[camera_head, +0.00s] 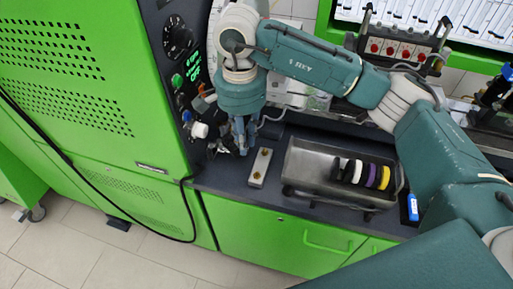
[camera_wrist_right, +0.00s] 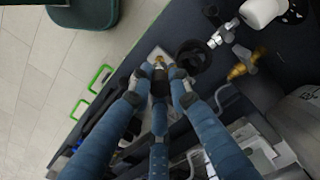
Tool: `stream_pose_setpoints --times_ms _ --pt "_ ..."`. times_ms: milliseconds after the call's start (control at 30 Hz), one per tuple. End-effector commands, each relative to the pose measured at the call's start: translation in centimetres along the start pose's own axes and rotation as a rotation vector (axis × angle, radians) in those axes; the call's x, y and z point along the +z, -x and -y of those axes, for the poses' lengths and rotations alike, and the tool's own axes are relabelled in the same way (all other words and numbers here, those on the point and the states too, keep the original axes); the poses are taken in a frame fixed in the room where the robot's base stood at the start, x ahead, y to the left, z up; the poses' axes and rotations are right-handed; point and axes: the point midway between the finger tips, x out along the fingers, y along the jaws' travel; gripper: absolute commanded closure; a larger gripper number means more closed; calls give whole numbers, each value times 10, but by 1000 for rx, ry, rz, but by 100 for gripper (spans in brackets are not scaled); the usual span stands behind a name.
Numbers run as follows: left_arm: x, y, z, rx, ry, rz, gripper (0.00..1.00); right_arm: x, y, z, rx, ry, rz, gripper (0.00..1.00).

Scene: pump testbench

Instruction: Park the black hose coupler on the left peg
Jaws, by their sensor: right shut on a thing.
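My right gripper (camera_head: 243,148) points down over the dark counter beside the testbench panel. In the right wrist view its fingers (camera_wrist_right: 163,72) are closed together around a small dark thing (camera_wrist_right: 178,73), apparently the black hose coupler, mostly hidden by the fingers. A pale peg block (camera_head: 260,168) with two brass pegs stands on the counter just right of the gripper in the head view. In the wrist view one brass peg (camera_wrist_right: 158,58) shows just beyond the fingertips. I cannot tell whether the coupler touches it. My left gripper is not in view.
A metal tray (camera_head: 318,192) with black, white, purple and yellow discs stands right of the block. The green panel (camera_head: 95,75) with knobs and valves rises at the left. A white cylinder (camera_wrist_right: 262,12) and brass fitting (camera_wrist_right: 243,62) are near the gripper.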

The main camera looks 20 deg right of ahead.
Motion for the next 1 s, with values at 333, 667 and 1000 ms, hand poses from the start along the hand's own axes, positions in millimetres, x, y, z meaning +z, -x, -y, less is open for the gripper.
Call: stream_pose_setpoints --times_ms 333,667,1000 --pt "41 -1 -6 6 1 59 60 -30 -48 -17 -4 -59 2 100" --pt "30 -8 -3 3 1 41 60 -30 -68 -17 -3 -59 2 100" --pt "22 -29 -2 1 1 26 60 -30 -97 -16 -5 -59 2 100"
